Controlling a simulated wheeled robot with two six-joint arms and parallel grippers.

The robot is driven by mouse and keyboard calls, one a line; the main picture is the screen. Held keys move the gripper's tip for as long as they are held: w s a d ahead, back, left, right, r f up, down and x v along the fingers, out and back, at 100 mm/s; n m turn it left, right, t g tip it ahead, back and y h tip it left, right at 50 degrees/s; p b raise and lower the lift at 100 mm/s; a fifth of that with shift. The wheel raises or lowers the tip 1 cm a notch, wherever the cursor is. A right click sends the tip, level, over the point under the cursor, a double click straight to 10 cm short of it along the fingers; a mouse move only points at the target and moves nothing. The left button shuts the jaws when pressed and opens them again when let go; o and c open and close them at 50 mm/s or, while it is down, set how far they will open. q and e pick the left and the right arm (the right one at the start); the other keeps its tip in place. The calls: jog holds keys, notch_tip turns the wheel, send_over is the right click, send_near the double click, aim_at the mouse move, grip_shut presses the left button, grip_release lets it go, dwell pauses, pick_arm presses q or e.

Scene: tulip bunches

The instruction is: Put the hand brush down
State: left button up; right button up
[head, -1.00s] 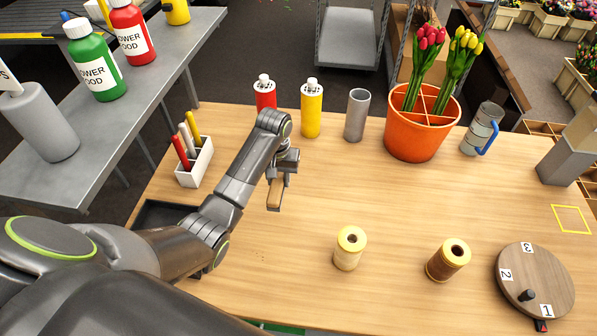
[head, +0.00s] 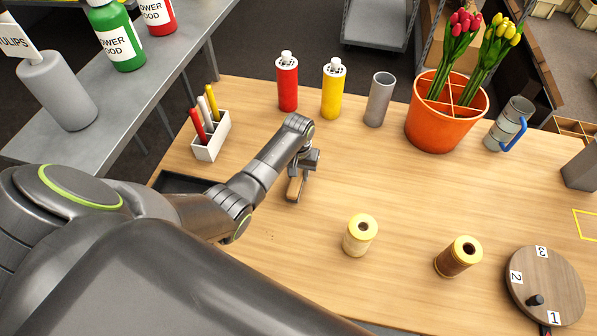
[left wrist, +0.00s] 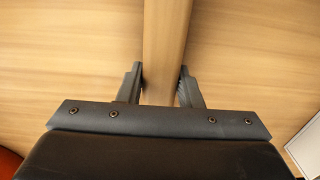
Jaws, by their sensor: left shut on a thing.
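The hand brush shows as a pale wooden handle (head: 293,190) in the head view. In the left wrist view the wooden piece (left wrist: 166,40) runs away from me between the two fingers. My left gripper (head: 300,175) is shut on it, over the left-middle part of the wooden table (head: 330,180). I see no bristles, and I cannot tell whether the brush touches the tabletop. My right gripper is not in view.
A white pen holder (head: 211,137) and a dark tray (head: 182,183) are at the left. Red (head: 287,85) and yellow (head: 333,90) bottles, a grey cylinder (head: 379,100) and an orange pot (head: 440,125) stand behind. Two spools (head: 360,235) (head: 458,257) stand right of the gripper.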

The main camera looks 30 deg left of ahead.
pick_arm(q)
jog(key=shift+f, duration=0.15)
jog(key=o, duration=1)
jog(key=shift+r, duration=0.6)
notch_tip(320, 180, up, 11)
